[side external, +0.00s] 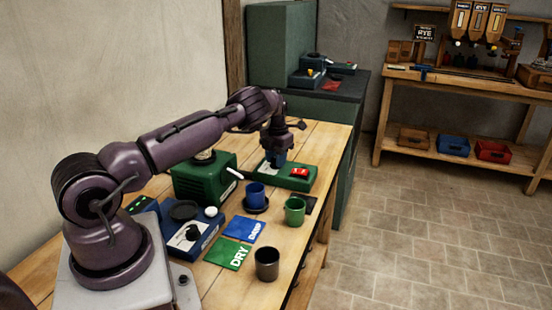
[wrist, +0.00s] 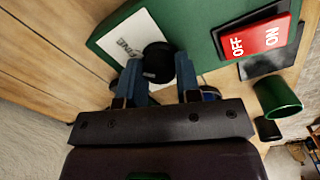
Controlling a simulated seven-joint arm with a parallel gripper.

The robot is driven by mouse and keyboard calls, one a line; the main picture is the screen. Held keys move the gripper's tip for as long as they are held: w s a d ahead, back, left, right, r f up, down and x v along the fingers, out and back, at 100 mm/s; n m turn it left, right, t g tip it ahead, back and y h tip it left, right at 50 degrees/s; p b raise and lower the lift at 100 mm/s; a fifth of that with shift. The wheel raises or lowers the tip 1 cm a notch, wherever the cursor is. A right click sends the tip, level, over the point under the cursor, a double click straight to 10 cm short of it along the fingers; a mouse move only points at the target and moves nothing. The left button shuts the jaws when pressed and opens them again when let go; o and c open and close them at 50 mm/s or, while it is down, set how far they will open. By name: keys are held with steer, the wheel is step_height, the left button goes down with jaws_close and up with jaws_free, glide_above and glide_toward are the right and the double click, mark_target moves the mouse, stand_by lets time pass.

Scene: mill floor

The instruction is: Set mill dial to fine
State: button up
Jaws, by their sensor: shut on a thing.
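The mill dial is a round black knob (wrist: 158,62) on a white plate (wrist: 122,38) set in a green base (wrist: 185,22). The plate's lettering is partly hidden by the knob and a finger, and I cannot read the setting. My gripper (wrist: 160,76) has its two blue fingers on either side of the knob and is shut on it. In the side view my gripper (side external: 275,160) points down over the green base (side external: 290,181) and hides the knob.
A red ON/OFF switch (wrist: 255,37) sits on the same base, right of the dial. A green mill body (side external: 203,182) stands left. Blue (side external: 255,193), green (side external: 294,211) and dark (side external: 267,264) cups stand in front, near the DRY (side external: 228,253) and DAMP (side external: 244,229) cards.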

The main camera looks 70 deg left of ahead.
stand_by(0.4)
steer(key=o, duration=0.9)
step_height(320, 180, up, 13)
steer(key=shift+d, duration=0.15)
steer(key=shift+w, duration=0.1)
